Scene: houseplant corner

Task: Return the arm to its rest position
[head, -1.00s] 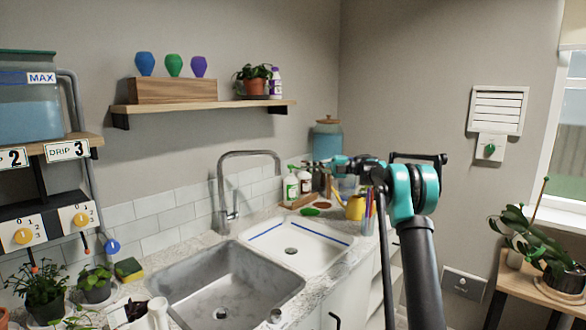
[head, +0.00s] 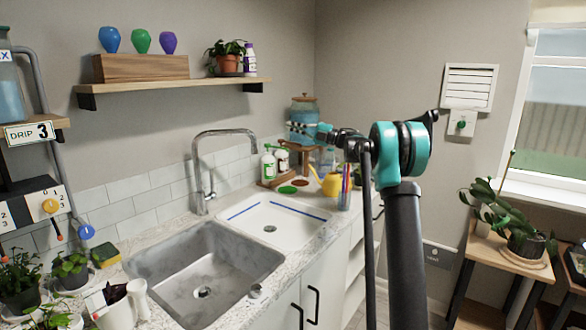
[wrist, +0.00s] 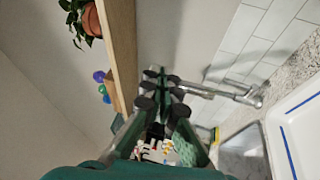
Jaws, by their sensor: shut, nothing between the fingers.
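My arm rises on the right side of the head view, with its teal joint (head: 400,150) held up in front of the wall. My gripper (wrist: 160,76) shows in the wrist view with its dark fingertips close together and nothing between them. It hangs in the air, clear of the counter. The wrist view has the wooden shelf (wrist: 121,50) to the left of the fingers and the faucet (wrist: 235,93) to their right. In the head view the gripper's fingers are too small and overlapped to make out.
The sink (head: 205,270) and white drainboard (head: 272,224) fill the counter. A yellow watering can (head: 330,184) and soap bottles (head: 268,166) stand near the corner behind my arm. A side table (head: 500,258) with a plant (head: 497,210) is at the right, below the window.

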